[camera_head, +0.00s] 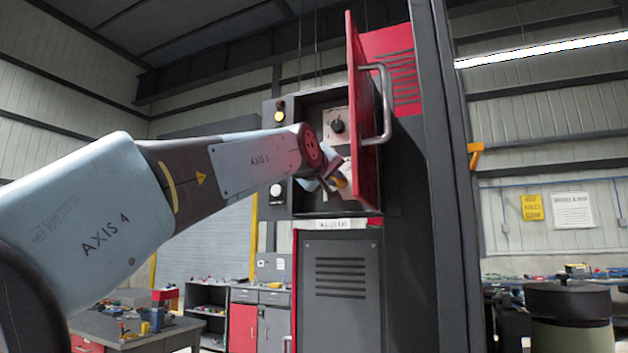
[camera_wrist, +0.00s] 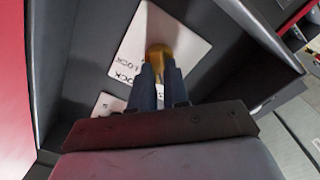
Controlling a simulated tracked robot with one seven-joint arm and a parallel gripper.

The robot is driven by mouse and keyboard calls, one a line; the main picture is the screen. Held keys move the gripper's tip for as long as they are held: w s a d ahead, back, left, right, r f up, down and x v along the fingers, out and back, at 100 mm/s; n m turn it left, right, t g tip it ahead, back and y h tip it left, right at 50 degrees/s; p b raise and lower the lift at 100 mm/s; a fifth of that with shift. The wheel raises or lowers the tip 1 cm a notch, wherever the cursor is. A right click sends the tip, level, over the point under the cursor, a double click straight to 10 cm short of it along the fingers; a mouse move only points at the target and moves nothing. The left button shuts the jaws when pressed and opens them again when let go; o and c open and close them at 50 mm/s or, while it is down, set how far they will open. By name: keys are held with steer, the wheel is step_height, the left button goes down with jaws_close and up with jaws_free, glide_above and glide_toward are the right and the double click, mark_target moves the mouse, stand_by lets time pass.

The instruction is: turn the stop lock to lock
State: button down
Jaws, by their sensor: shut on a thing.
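The stop lock is a brass-coloured knob (camera_wrist: 158,55) on a white plate (camera_wrist: 190,42) with "LOCK" lettering, inside an open grey cabinet box (camera_head: 302,153). My gripper (camera_wrist: 160,72) is shut on the knob in the wrist view, its two dark fingers close together on it. The fingers hide part of the knob and some of the lettering, so I cannot tell its exact angle. In the head view my arm reaches into the lower part of the box and hides most of the lock.
The red cabinet door (camera_head: 362,110) with its metal handle (camera_head: 384,100) stands open to the right of my wrist. A black rotary knob (camera_head: 337,126) on a pale plate sits above my wrist. Box walls surround my gripper closely.

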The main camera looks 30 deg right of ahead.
steer(key=m, duration=0.4)
steer(key=shift+f, duration=0.1)
steer(key=m, duration=0.4)
steer(key=shift+s+m, duration=0.15)
steer(key=shift+m, duration=0.25)
steer(key=m, duration=0.4)
steer(key=shift+s+d+m, duration=0.1)
steer(key=shift+m, duration=0.2)
steer(key=shift+s+m, duration=0.1)
steer(key=shift+m, duration=1.9)
steer(key=shift+d, duration=0.1)
steer(key=c, duration=1.1)
jaws_free()
steer(key=shift+s, duration=0.1)
